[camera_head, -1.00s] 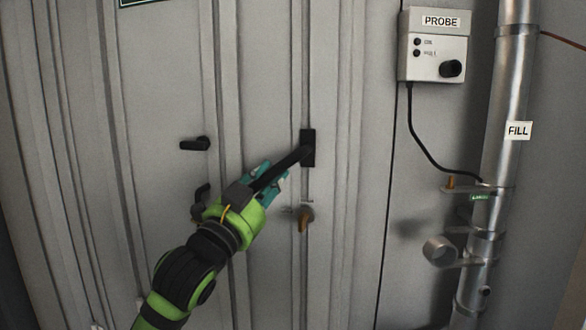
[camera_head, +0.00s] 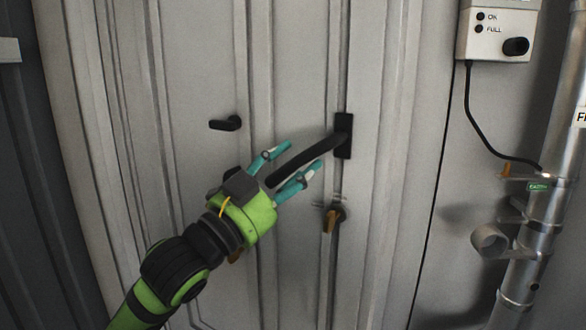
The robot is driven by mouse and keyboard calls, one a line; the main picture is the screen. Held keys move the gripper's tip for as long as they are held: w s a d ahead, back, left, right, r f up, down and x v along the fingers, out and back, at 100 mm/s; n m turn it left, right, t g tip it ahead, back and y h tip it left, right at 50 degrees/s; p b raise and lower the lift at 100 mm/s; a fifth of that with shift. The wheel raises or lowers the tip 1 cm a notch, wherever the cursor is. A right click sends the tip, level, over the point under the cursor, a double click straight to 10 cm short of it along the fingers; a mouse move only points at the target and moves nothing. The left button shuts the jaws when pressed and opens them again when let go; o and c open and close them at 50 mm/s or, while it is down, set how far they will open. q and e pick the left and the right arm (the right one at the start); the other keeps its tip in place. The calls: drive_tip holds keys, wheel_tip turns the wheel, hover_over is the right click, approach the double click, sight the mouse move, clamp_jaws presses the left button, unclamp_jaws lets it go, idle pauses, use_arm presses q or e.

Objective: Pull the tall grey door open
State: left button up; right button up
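The tall grey door (camera_head: 290,60) fills the middle of the head view, with vertical ribs and a seam near its right side. A black lever handle on a black plate (camera_head: 343,136) sits on the door and slopes down to the left. My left gripper (camera_head: 291,166) is open, its teal fingers on either side of the lever's (camera_head: 308,157) lower end. I cannot tell whether the fingers touch it. Whether the door stands ajar is not clear. My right gripper is not in view.
A smaller black handle (camera_head: 226,123) is left of the lever. A brass-coloured key-like part (camera_head: 331,220) hangs below it. At right are a white probe box (camera_head: 492,35) with a black cable and a metal fill pipe (camera_head: 548,205). A dark ribbed wall (camera_head: 30,190) is at far left.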

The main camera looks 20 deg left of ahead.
use_arm(q)
drive_tip(key=shift+s+a+f, duration=0.1)
drive_tip(key=shift+s+f, duration=0.15)
drive_tip(key=shift+s, duration=0.05)
drive_tip(key=v, duration=0.6)
drive_tip(key=shift+s+a, duration=0.2)
drive_tip(key=shift+s, duration=0.1)
